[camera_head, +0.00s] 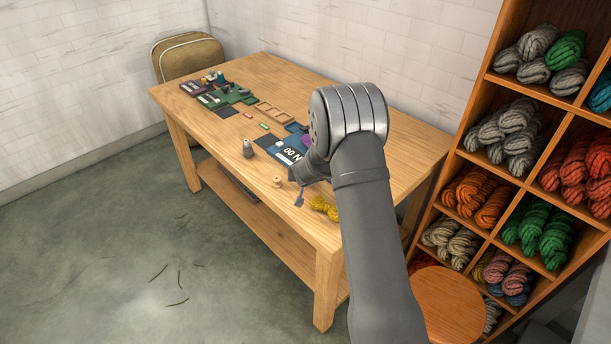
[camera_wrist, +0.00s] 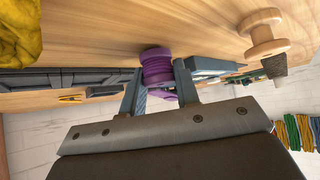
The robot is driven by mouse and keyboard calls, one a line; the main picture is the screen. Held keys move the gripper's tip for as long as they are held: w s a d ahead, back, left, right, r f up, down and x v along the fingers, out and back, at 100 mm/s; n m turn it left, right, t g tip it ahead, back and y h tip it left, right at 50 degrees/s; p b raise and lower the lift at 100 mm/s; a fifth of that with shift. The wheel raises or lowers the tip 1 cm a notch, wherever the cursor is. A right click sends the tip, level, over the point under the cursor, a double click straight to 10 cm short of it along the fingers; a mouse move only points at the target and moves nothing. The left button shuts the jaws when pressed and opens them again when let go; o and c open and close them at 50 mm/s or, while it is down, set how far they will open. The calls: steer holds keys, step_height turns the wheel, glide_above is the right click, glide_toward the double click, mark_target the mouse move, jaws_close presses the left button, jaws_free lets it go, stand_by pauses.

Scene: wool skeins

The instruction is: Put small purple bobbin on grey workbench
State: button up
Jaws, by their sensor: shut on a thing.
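The small purple bobbin (camera_wrist: 156,66) is between the two fingers of my gripper (camera_wrist: 158,88) in the wrist view, and the gripper is shut on it. It is close to the wooden surface, but I cannot tell whether it touches it. The table (camera_head: 225,165) is light wood. I cannot clearly pick out a grey workbench; a dark grey flat thing (camera_wrist: 55,80) shows at left in the wrist view.
A yellow skein (camera_head: 325,208), a wooden spool (camera_head: 277,182) and a grey cone (camera_head: 248,148) stand near the gripper. A dark blue lettered mat (camera_head: 287,150) lies behind. Shelves of wool (camera_head: 520,180) and a round stool (camera_head: 446,303) are at right.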

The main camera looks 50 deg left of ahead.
steer(key=shift+f, duration=0.15)
steer(key=shift+f, duration=0.15)
steer(key=o, duration=1)
steer(key=shift+o, duration=0.2)
steer(key=v, duration=1.6)
steer(key=shift+r, duration=0.35)
steer(key=shift+o, duration=0.4)
steer(key=shift+s+d+r, duration=0.15)
steer(key=shift+d+r, duration=0.25)
